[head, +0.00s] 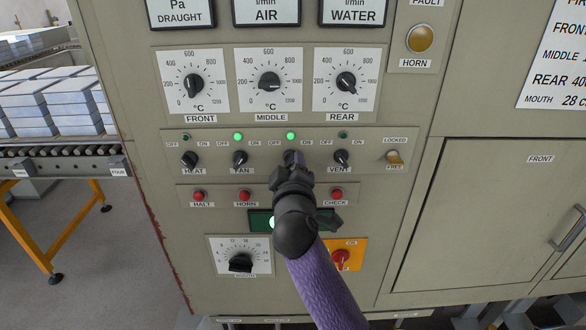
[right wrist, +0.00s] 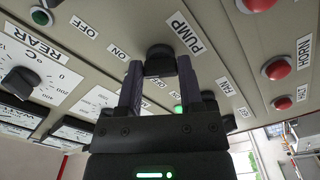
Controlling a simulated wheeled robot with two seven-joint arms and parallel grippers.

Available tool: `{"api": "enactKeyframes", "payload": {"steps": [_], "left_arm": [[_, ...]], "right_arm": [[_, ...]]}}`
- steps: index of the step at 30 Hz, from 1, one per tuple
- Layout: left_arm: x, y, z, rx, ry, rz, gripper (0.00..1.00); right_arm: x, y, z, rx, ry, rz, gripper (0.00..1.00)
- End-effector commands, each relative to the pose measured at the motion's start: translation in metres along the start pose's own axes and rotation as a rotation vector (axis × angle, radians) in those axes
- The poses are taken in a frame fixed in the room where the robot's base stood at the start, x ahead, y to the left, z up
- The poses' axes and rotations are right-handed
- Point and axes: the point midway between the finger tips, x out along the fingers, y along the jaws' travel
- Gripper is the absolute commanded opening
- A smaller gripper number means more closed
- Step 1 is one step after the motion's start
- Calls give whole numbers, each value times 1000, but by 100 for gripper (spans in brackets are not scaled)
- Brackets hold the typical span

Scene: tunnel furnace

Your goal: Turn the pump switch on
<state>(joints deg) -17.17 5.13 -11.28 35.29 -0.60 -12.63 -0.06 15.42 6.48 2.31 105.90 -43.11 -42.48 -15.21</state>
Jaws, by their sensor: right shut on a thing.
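The pump switch is a black rotary knob (right wrist: 160,62) beside the PUMP label (right wrist: 184,33) in the right wrist view. My right gripper (head: 291,164) is at the switch row in the head view. Its two fingers (right wrist: 158,82) are shut on the knob, one on each side. In the head view the gripper covers the knob and its label, so I cannot tell which way the pointer faces. The lamp (head: 291,136) above this switch glows green. My left gripper is not in view.
The fan knob (head: 240,158) is to the left, with its lamp (head: 238,137) lit green. The vent knob (head: 341,157) is close on the right, its lamp dark. Red push buttons (head: 245,196) lie below. A roller conveyor (head: 60,160) stands at the left.

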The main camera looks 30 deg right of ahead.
Motion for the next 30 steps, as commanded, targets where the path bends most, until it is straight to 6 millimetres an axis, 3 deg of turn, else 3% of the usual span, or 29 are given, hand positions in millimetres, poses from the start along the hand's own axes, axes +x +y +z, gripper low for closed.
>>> {"api": "enactKeyframes", "payload": {"steps": [18, 19, 21, 24, 30], "left_arm": [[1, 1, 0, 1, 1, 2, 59], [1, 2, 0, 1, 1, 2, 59], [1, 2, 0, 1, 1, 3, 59], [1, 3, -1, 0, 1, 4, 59], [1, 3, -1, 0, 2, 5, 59]], "right_arm": [[0, -2, 1, 38, -2, -4, 0], [0, -2, 1, 38, -2, -4, 51], [0, -1, 0, 38, -2, -4, 66], [0, -1, 0, 37, -1, -3, 82], [0, -1, 0, 37, -1, -2, 82]]}}
